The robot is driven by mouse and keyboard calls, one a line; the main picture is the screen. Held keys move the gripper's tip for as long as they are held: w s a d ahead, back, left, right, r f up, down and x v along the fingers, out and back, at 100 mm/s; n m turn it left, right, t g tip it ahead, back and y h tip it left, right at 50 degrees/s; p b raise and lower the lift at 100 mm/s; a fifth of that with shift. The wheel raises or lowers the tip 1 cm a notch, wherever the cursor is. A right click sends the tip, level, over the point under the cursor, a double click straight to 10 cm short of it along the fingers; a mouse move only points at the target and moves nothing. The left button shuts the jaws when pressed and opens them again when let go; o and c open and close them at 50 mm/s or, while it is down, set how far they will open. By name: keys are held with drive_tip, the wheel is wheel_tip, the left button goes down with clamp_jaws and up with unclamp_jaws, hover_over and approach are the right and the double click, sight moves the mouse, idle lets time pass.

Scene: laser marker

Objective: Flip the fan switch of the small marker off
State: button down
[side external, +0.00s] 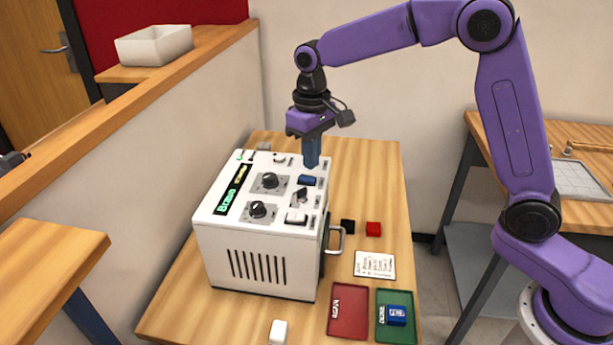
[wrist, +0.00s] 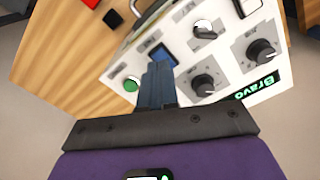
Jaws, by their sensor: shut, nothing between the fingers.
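The marker is a white box (side external: 263,262) on the wooden table, with a green "Bravo" display (side external: 232,190) on its sloped top panel. The panel carries a blue rocker switch (side external: 307,181), a dark-handled selector (side external: 300,196) and a white rocker (side external: 297,217). Their labels are too small to read, so I cannot tell which is the fan switch. My gripper (side external: 311,165) points down over the panel's far right part, shut and empty, close to the blue rocker. In the wrist view, my fingertips (wrist: 158,66) partly cover the blue rocker (wrist: 160,53); contact cannot be told.
Two black knobs (side external: 269,180) (side external: 258,209) stand on the panel, and a green button (wrist: 131,84) is beside my fingers. A handle (side external: 338,240) juts from the box's right side. Red (side external: 348,327) and green trays (side external: 396,335), small blocks and a card (side external: 375,265) lie nearby.

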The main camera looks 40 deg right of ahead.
sight(311, 179)
drive_tip(key=shift+r, duration=2.05)
drive_tip(key=s+d+f+n, duration=0.2)
drive_tip(key=s+d+n, duration=0.1)
drive_tip(key=s, duration=0.8)
drive_tip(key=s+d+f+n, duration=0.2)
drive_tip(key=s+d+n, duration=0.1)
drive_tip(key=s, duration=0.8)
drive_tip(key=s+d+f+n, duration=0.2)
drive_tip(key=s+d+n, duration=0.1)
drive_tip(key=s, duration=0.8)
drive_tip(key=shift+s+d+n, duration=0.3)
drive_tip(key=shift+d, duration=0.4)
